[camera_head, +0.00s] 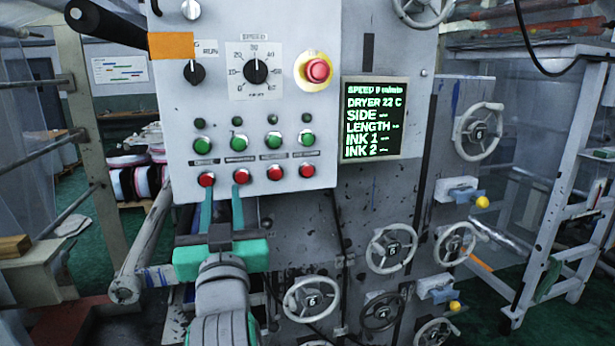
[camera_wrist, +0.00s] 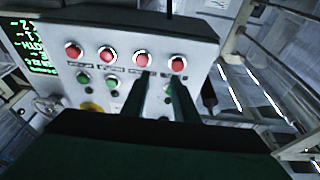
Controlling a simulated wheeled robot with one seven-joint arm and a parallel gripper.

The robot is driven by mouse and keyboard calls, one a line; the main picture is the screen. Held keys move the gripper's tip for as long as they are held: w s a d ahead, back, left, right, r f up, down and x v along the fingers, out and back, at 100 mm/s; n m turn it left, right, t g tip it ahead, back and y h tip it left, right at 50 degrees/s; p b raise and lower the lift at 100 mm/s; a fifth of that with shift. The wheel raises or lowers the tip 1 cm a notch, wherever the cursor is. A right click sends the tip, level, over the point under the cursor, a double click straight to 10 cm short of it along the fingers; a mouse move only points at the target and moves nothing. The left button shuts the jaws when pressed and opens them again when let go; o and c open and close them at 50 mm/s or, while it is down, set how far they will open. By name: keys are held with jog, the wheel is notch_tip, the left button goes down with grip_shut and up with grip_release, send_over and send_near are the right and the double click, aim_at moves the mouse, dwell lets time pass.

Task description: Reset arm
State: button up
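My gripper (camera_head: 222,192) has two teal fingers standing apart with nothing between them. It is in front of the lower left of the grey control panel (camera_head: 285,130). In the head view the fingertips overlap the panel just below the two leftmost red buttons (camera_head: 206,179); I cannot tell whether they touch it. The wrist view shows the panel upside down, with my gripper (camera_wrist: 159,80) pointing at the red and green buttons (camera_wrist: 84,78). My teal-bodied wrist and part of my arm show below in the head view.
Several handwheels (camera_head: 391,248) stick out at lower right. A metal bar (camera_head: 145,245) stands left of my arm. A white frame (camera_head: 560,190) is at far right.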

jog(key=s+d+f+m+g+h, duration=0.1)
jog(key=s+d+f, duration=0.2)
jog(key=f, duration=1)
jog(key=s+d+f+g+h, duration=0.1)
jog(key=s+d+f, duration=0.2)
jog(key=f, duration=1)
jog(key=s+d+f+m+g+h, duration=0.1)
jog(key=s+d+f, duration=0.25)
jog(key=f, duration=0.95)
jog(key=s+d+f+h, duration=0.1)
jog(key=s+d+f, duration=0.2)
jog(key=s+f, duration=0.85)
jog(key=s+d+f+g+h, duration=0.1)
jog(key=s+d+g, duration=0.1)
jog(key=s, duration=1.8)
jog(key=shift+s+d+m, duration=0.2)
jog(key=shift+d+m, duration=0.1)
jog(key=shift+d, duration=0.1)
